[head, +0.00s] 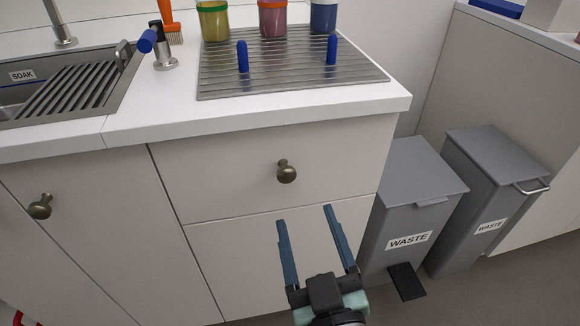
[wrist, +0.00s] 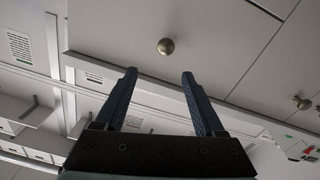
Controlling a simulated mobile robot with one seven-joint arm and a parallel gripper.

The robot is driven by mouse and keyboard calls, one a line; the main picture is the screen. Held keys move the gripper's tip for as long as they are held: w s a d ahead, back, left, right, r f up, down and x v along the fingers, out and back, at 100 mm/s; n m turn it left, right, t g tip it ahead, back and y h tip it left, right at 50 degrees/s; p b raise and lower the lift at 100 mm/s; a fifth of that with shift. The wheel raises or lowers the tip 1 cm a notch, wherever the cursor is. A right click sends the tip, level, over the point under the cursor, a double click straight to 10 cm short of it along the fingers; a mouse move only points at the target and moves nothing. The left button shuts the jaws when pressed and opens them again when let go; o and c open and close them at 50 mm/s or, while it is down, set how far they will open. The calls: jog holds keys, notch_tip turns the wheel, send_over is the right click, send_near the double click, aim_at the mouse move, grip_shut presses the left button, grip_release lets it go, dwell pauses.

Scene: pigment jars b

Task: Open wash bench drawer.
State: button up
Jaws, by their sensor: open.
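The wash bench drawer (head: 230,175) is the upper front panel under the bench top, and it looks shut. Its round bronze knob (head: 286,171) is on the panel, and the knob also shows in the wrist view (wrist: 166,46), above and between the fingers. My gripper (head: 304,213) is open and empty, with two blue fingers. In the head view its fingertips are below the knob, in front of the lower panel (head: 250,260). The fingers do not touch the knob in the wrist view.
The bench top (head: 150,115) bears a ribbed drainer (head: 290,65) with jars, and a sink (head: 60,85) at left. A cabinet door with a knob (head: 40,206) is at left. Two grey waste bins (head: 410,185) (head: 490,190) stand to the right. A black pedal (head: 407,282) sticks out below.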

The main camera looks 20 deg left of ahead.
aim_at(288, 179)
jog(key=x, duration=0.4)
jog(key=f+x, duration=0.1)
jog(key=x, duration=0.7)
jog(key=shift+a+f, duration=0.3)
jog(key=shift+a, duration=0.05)
grip_shut()
dwell(1.0)
